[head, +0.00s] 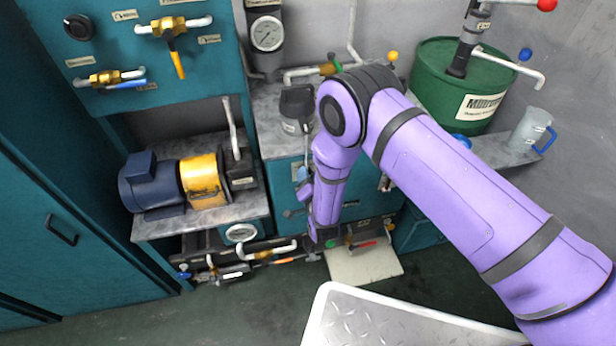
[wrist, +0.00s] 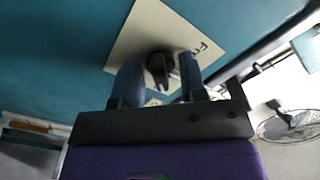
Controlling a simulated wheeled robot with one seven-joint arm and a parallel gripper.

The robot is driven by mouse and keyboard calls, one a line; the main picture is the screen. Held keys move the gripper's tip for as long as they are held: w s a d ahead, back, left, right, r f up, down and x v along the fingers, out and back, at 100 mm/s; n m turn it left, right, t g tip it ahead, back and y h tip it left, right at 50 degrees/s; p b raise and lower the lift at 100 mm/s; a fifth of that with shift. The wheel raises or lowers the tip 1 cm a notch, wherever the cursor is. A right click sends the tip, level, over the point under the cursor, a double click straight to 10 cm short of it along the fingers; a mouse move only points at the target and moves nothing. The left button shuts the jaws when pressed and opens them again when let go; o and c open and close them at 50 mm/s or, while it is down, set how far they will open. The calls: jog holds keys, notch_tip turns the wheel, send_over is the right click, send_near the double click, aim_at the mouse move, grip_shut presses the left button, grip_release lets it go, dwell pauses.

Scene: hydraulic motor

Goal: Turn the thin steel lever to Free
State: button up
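In the wrist view, a dark lever or knob (wrist: 160,68) stands out from a cream label plate (wrist: 150,32) on a teal panel. It is seen nearly end-on, so its turn angle is hard to tell. The plate's lettering begins with "F"; the rest is not readable. My gripper (wrist: 158,75) has its two fingers apart, one on each side of the lever. A gap shows beside the lever on the left; contact on the right cannot be told. In the head view, my purple arm hides most of the gripper and the lever.
In the head view, a teal cabinet (head: 277,186) stands behind my arm. A blue and yellow motor (head: 175,183) is at left, and a green drum (head: 440,75) is on the counter at right. Pipes and valves (head: 270,253) run low near the floor. A metal platform (head: 400,325) lies in front.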

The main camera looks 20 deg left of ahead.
jog(key=c, duration=0.5)
jog(key=n, duration=1.7)
jog(key=shift+d+f+n, duration=0.1)
jog(key=shift+n, duration=0.3)
dwell(0.4)
jog(key=o, duration=0.6)
